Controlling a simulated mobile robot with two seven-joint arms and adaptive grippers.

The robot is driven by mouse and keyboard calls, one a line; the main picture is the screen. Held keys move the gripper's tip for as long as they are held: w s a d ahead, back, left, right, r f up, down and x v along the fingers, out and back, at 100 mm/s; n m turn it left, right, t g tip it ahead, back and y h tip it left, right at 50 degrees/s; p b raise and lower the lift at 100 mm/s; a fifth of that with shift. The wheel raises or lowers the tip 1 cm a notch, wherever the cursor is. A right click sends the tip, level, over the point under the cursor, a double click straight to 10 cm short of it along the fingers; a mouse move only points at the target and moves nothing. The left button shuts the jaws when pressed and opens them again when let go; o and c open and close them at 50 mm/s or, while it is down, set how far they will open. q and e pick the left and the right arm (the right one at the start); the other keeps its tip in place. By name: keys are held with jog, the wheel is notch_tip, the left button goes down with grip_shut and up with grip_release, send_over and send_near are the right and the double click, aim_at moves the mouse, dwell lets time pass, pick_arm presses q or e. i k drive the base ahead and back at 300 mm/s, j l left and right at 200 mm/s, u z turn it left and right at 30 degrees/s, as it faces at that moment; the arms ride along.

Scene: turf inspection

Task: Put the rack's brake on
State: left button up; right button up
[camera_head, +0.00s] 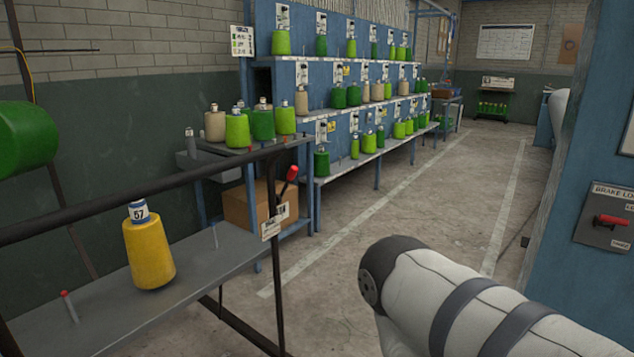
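A black-framed rack (130,195) with a grey shelf stands at the near left. A lever with a red grip (290,175) sits at its right end post, tilted up to the right, above a small white label plate (275,222) too small to read. At the right edge a grey panel (610,212), partly cut off, reads "BRAKE LO…" and has a red handle (613,220) lying about level. My arm comes in from the lower right, and its dark rounded end points left. No gripper fingers of either arm show.
A yellow cone (149,250) labelled 57 stands on the rack's shelf near upright pegs. Behind are a side table with green and beige cones (237,128) and a long blue creel (350,95). A blue post (590,130) bounds the right; the marked aisle floor (440,190) is clear.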

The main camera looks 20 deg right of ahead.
aim_at(292, 172)
jog(key=j+z, duration=0.7)
jog(key=k+j+z, duration=0.15)
jog(key=j+z, duration=0.25)
jog(key=i+u, duration=0.1)
